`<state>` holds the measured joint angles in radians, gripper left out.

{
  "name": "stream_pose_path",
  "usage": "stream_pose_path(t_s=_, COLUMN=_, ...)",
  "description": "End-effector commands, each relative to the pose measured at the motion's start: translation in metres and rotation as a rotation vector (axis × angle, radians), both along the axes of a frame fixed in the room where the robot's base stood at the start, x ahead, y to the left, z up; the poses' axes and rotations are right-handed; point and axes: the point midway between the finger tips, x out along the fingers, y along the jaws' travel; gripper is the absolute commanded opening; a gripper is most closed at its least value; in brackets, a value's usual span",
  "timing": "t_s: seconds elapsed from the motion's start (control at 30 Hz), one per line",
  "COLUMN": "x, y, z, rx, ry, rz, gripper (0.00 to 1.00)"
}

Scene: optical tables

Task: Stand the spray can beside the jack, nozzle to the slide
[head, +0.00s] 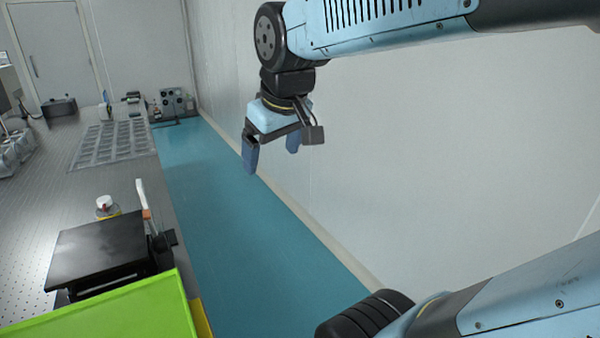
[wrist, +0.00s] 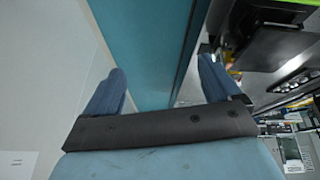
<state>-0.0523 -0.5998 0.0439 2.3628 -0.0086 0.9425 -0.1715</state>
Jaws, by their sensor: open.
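My gripper (head: 271,160) is open and empty, high over the teal floor beside the wall. Its two blue fingers also show spread apart in the wrist view (wrist: 161,68). A black flat-topped platform (head: 100,250), which looks like the jack, stands near the table's right edge, left of and below my gripper. A small white-capped container with some yellow (head: 105,204) is partly hidden behind it; I cannot tell whether it is the spray can. A white upright piece with an orange part (head: 146,205) stands at the platform's right. I cannot make out the slide.
A lime-green panel (head: 110,318) fills the near left. The perforated table (head: 35,210) runs away along the left, with a gridded plate (head: 115,142) and dark equipment (head: 172,104) farther off. A teal floor strip (head: 225,235) lies clear between table and wall.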

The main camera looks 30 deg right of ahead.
Motion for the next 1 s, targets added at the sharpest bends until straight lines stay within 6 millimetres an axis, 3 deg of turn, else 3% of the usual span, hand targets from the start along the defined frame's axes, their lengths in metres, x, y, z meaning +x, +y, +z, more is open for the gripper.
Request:
stream_pose_path(t_s=0.1, x=-0.025, y=-0.010, z=-0.013, rx=0.048, ry=-0.026, rz=-0.110, gripper=0.90)
stream_pose_path(t_s=0.23, x=-0.041, y=-0.015, z=-0.024, rx=0.088, ry=-0.044, rz=-0.193, gripper=0.90)
stream_pose_path(t_s=0.3, x=-0.047, y=-0.028, z=-0.027, rx=0.102, ry=-0.050, rz=-0.222, gripper=0.90)
stream_pose_path(t_s=1.0, x=-0.050, y=-0.029, z=-0.031, rx=0.113, ry=-0.053, rz=-0.243, gripper=0.90)
